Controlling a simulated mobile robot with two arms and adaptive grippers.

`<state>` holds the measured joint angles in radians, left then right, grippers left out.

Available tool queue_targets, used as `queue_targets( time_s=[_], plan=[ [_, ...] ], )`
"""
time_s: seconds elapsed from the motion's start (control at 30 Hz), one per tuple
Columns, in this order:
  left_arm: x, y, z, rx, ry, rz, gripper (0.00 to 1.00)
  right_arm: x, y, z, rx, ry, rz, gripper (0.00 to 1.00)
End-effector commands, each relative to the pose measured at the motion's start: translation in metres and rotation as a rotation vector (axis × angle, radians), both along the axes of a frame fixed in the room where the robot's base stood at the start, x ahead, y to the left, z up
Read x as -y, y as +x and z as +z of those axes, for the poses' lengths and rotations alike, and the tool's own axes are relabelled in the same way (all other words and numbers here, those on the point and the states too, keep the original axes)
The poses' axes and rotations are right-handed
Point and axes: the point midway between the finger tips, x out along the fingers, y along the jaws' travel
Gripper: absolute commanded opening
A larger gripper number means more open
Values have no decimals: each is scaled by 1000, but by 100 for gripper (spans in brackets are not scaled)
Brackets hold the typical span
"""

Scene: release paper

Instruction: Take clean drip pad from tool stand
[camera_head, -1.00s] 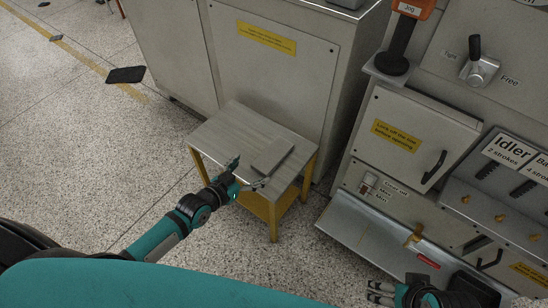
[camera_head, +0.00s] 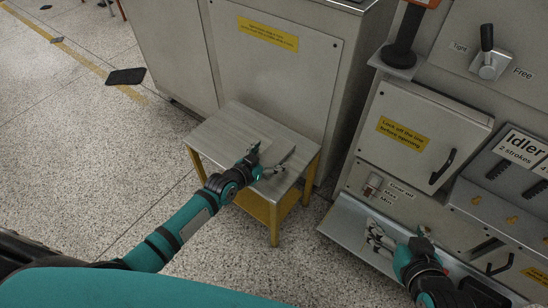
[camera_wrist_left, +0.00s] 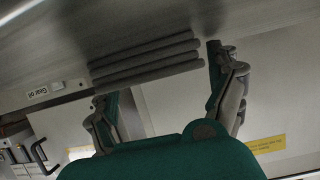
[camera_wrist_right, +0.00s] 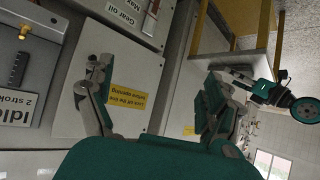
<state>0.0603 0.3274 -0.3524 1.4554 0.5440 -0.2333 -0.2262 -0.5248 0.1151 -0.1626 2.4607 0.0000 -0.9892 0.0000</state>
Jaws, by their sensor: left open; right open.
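The tool stand (camera_head: 222,130) has a grey top and yellow legs. Flat grey drip pads (camera_head: 278,146) lie on its top, partly hidden by my left gripper. In the left wrist view the grey pads (camera_wrist_left: 145,62) show edge-on as a layered stack. My left gripper (camera_head: 270,157) is open at the pads; in the left wrist view its fingers (camera_wrist_left: 158,85) stand on either side of the stack, with nothing visibly clamped. I cannot tell whether they touch it. My right gripper (camera_head: 396,232) is open and empty in front of the machine, and its spread fingers show in the right wrist view (camera_wrist_right: 160,72).
A grey cabinet (camera_head: 270,85) stands close behind the stand. The machine panel (camera_head: 410,130) with a handle and knobs is at the right, with a metal ledge (camera_head: 350,225) below it. A dark flat object (camera_head: 126,76) lies on the open floor at left.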

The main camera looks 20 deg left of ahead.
Motion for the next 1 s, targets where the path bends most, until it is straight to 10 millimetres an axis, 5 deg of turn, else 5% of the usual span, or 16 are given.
queue_targets(
  time_s=[0.5, 0.87, 1.0],
  plan=[
    [5, 12, -8, -6, 0, 0, 90, -9, 19, 22, 149, 35, 11, 88],
    [6, 10, -10, -13, -2, -3, 43, -9, 19, 21, 147, 35, 11, 88],
    [7, 9, -12, -16, -3, -3, 42, -9, 19, 21, 146, 35, 11, 88]
  ],
)
